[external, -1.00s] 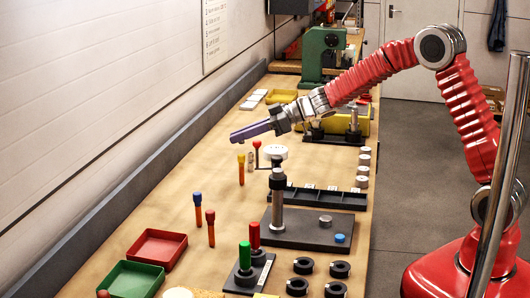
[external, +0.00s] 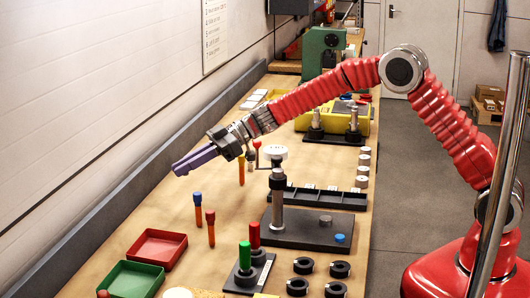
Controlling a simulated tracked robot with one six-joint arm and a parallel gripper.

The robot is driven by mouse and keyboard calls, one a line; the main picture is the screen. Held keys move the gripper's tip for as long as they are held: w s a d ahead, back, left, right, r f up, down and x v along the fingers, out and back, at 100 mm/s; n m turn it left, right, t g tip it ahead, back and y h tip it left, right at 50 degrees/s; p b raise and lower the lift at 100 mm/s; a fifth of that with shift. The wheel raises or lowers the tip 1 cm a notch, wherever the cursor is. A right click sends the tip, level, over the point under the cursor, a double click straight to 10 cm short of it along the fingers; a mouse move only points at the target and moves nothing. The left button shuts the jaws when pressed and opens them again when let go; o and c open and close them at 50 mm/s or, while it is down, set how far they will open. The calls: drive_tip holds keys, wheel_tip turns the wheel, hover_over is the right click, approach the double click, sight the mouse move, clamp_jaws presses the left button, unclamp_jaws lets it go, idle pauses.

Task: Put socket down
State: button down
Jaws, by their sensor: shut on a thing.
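My gripper (external: 177,168), with long purple fingers, is at the left of the external view, in the air over the left side of the bench. It points left and slightly down. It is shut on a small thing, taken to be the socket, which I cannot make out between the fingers. Several short silver cylinders (external: 364,160) stand in a row along the bench's right edge. I cannot tell whether they are sockets.
Below the gripper stand handles with blue (external: 197,198) and red (external: 210,216) tops. A red tray (external: 158,246) and a green tray (external: 130,279) lie nearer. A black plate with a post (external: 278,215) stands to the right. Bare bench lies around the handles.

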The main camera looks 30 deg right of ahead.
drive_tip(key=shift+f, duration=0.1)
hover_over(189, 209)
drive_tip(key=shift+w+f, duration=0.15)
drive_tip(key=shift+f, duration=2.9)
drive_tip(key=shift+f, duration=1.85)
drive_tip(key=shift+f, duration=0.15)
drive_tip(key=c, duration=1.8)
unclamp_jaws()
drive_tip(key=shift+o, duration=0.2)
